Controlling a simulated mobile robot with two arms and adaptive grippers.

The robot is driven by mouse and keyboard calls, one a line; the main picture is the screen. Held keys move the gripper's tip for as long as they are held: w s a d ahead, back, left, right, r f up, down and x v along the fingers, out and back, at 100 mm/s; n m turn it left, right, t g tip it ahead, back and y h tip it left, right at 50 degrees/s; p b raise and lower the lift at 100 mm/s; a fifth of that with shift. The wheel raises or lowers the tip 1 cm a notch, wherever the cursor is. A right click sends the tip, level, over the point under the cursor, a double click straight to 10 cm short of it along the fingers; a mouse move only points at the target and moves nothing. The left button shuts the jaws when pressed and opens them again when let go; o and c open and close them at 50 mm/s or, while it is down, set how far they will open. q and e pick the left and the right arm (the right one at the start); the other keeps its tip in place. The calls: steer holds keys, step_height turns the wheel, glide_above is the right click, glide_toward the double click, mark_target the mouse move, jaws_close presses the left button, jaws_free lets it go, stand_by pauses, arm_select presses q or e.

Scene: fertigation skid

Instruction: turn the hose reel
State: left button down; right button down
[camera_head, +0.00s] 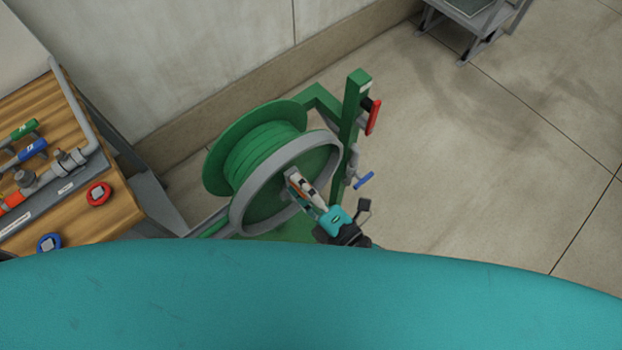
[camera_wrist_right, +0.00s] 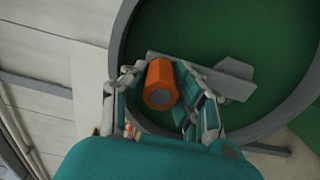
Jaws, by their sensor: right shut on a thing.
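The hose reel (camera_head: 265,148) is a green drum wound with green hose, with a grey ring on its near side, on a green frame. Its green disc also shows in the right wrist view (camera_wrist_right: 225,45). An orange crank knob (camera_wrist_right: 161,84) stands out from a grey crank arm (camera_wrist_right: 228,76) in the right wrist view. My right gripper (camera_head: 301,184) is at the near face of the reel. Its fingers are on both sides of the orange knob in the right wrist view (camera_wrist_right: 165,100), shut on it. The knob is mostly hidden in the head view. My left gripper is not in view.
A wooden bench (camera_head: 115,205) with pipes and green and blue valve handles stands at the left. A red lever (camera_head: 373,117) and a blue handle (camera_head: 365,180) are on the reel's post. A grey stand (camera_head: 470,25) is at the top right. Floor on the right is clear.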

steer(key=shift+s+a+f+n+b, duration=0.25)
steer(key=shift+s+a+n+b, duration=0.2)
steer(key=shift+s+a+n, duration=0.2)
steer(key=shift+s+a+f+n+b, duration=0.25)
steer(key=shift+s+a+n+b, duration=0.2)
steer(key=shift+s+a+n, duration=0.15)
steer(key=shift+s+f, duration=0.1)
steer(key=shift+s, duration=0.05)
steer(key=c, duration=1)
jaws_free()
steer(key=v, duration=1.2)
